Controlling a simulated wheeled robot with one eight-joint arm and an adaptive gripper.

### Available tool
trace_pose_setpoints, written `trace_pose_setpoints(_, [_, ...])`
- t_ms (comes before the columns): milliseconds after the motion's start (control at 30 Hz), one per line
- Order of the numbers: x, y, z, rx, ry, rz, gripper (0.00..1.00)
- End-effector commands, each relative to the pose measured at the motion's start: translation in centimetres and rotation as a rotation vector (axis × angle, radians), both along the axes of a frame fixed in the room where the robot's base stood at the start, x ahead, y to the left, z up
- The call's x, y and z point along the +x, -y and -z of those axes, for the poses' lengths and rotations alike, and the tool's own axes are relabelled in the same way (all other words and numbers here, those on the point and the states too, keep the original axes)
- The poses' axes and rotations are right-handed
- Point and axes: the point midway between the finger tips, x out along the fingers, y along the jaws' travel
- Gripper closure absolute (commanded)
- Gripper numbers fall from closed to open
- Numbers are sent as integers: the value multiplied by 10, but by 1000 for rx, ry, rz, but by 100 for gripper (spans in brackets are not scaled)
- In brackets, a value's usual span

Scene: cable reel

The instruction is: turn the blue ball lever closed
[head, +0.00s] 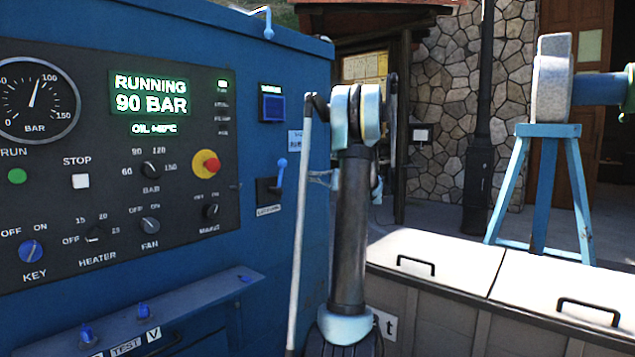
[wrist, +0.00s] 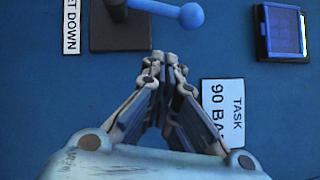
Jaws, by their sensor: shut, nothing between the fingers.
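The blue ball lever (head: 281,165) is on the side face of the blue cabinet, its ball upright above a black plate (head: 268,196). In the wrist view the ball (wrist: 190,15) shows at the top edge, with its blue stem running left to the dark plate (wrist: 120,32). My gripper (wrist: 160,55) is shut and empty, fingertips together just below the lever in that picture and apart from the ball. In the head view my gripper (head: 322,178) is mostly hidden behind my upright arm. Its distance from the cabinet face is hard to tell.
A blue square switch or display (head: 271,107) sits above the lever, and a "TASK 90 BA..." label (wrist: 224,108) is near my fingers. The control panel (head: 110,215) reads "RUNNING 90 BAR". White-lidded boxes (head: 430,256) stand right of my arm.

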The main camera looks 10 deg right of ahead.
Motion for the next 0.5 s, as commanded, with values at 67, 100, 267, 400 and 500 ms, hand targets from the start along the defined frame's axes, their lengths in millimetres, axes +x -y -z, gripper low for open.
trace_pose_setpoints(67, [5, -15, -2, 0, -1, -3, 100])
trace_pose_setpoints(100, [7, -21, -3, 0, -1, -3, 100])
trace_pose_setpoints(267, [6, -44, -7, -1, 0, -1, 100])
trace_pose_setpoints(400, [0, -57, -11, -1, 0, -1, 100])
trace_pose_setpoints(500, [-3, -63, -12, -1, 0, 0, 100])
